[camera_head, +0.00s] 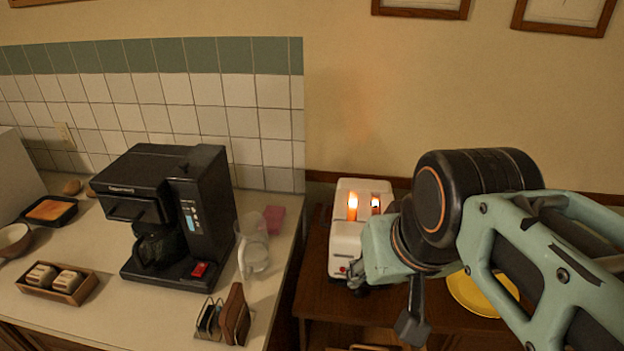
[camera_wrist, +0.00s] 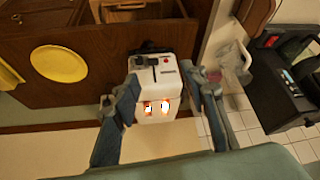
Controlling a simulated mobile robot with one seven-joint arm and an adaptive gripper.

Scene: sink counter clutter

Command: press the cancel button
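A white toaster (camera_head: 346,226) stands on a brown wooden side table, with its slots glowing orange. A small red button (camera_head: 343,269) shows low on its front, partly beside my arm. In the wrist view the toaster (camera_wrist: 141,71) is upside down, with dark controls and a small red spot (camera_wrist: 165,60) on its control face. My gripper (camera_wrist: 160,76) is open, its two fingers apart on either side of the toaster in that view. I cannot tell how far the fingertips are from it. In the head view my wrist hides the toaster's right side.
The wooden table (camera_head: 318,290) also bears a yellow plate (camera_head: 462,292), partly behind my arm. On the left counter stand a black coffee maker (camera_head: 165,215) with a red switch, a clear pitcher (camera_head: 254,250), a pink block (camera_head: 274,218) and a brown holder (camera_head: 234,318).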

